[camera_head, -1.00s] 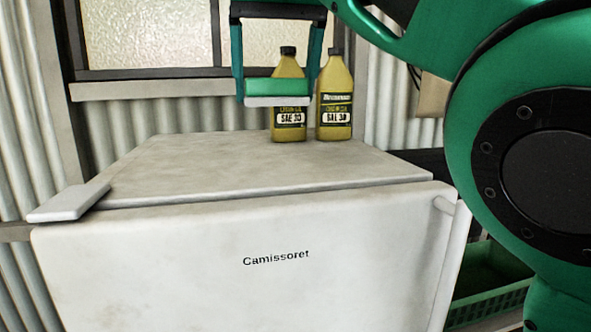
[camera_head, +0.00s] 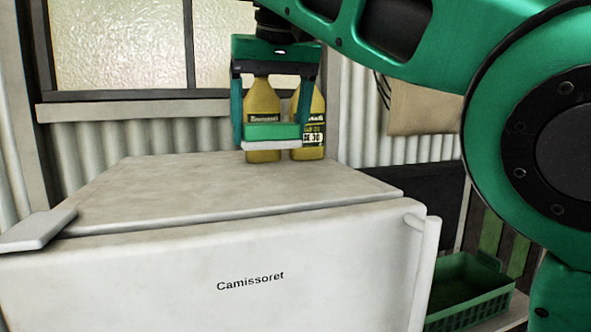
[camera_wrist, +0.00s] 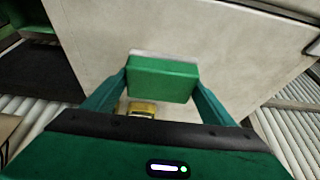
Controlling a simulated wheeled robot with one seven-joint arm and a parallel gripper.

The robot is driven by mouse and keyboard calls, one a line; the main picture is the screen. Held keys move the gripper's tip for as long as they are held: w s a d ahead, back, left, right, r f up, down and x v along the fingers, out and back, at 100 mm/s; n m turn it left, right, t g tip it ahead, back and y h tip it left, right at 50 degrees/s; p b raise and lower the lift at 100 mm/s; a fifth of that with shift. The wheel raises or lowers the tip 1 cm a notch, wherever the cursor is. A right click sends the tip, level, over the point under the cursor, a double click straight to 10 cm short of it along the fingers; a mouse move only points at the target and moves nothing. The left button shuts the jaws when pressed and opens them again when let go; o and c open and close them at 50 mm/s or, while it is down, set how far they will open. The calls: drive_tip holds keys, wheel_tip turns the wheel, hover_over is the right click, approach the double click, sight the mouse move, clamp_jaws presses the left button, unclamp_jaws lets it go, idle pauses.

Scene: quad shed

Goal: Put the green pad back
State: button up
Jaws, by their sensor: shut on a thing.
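The green pad (camera_head: 273,132) is a small block with a green upper part and a white lower layer. My gripper (camera_head: 272,135) is shut on it, one finger at each end, and points down. The pad is in front of two yellow oil bottles in the head view and hides part of them. In the wrist view the pad (camera_wrist: 162,80) sits between the fingertips, over the pale top of the fridge (camera_wrist: 100,30). I cannot tell exactly how high it is above that top.
The white fridge (camera_head: 230,190) has a broad, mostly bare top. Two oil bottles, one left (camera_head: 262,100) and one right (camera_head: 316,110), stand at its back edge. A window is behind. A green crate (camera_head: 470,290) sits low at the right.

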drive_tip(key=shift+w+d+f, duration=0.5)
drive_tip(key=shift+d+f, duration=0.15)
drive_tip(key=shift+d, duration=0.25)
drive_tip(key=shift+w+d+f, duration=0.55)
drive_tip(key=shift+d+f, duration=0.1)
drive_tip(key=shift+d, duration=0.2)
drive_tip(key=shift+w+d+f, duration=0.5)
drive_tip(key=shift+d+f, duration=0.15)
drive_tip(key=shift+d, duration=0.25)
drive_tip(key=shift+w+d+f, duration=0.1)
drive_tip(key=shift+d+f, duration=0.05)
drive_tip(key=shift+f, duration=0.2)
drive_tip(key=shift+f, duration=0.2)
drive_tip(key=shift+s+f, duration=0.2)
drive_tip(key=shift+f, duration=0.1)
drive_tip(key=shift+w+f, duration=0.15)
drive_tip(key=shift+f, duration=0.5)
drive_tip(key=shift+s+a+f, duration=0.2)
drive_tip(key=shift+a+f, duration=0.05)
drive_tip(key=shift+f, duration=0.05)
